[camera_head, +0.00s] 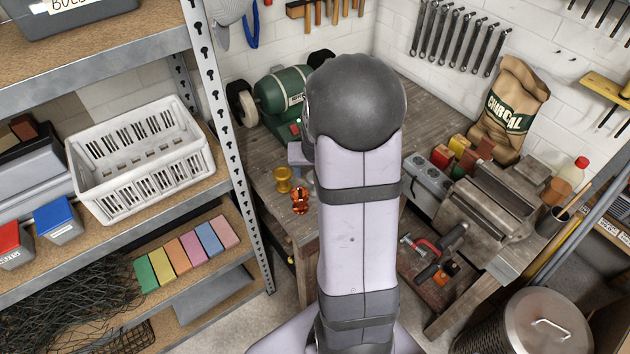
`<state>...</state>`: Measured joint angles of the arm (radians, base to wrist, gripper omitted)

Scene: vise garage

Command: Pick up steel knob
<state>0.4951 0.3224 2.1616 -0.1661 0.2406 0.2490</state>
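On the wooden workbench (285,222), left of my arm, stand a gold-coloured knob (283,179) and a copper-coloured knob (300,199) close in front of it. A small greyish shape (309,179) shows just right of the gold knob, at the edge of my arm. It may be the steel knob, mostly hidden behind the arm, but I cannot tell for sure. My arm stands upright in the middle of the picture and covers this part of the bench. My gripper's fingers are hidden behind the arm.
A green bench grinder (283,92) stands behind the knobs. A shelf with a white basket (140,165) rises at left. A grey vise (495,205), a grey toolbox (428,184), a red clamp (420,246) and a charcoal bag (510,110) lie or stand at right.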

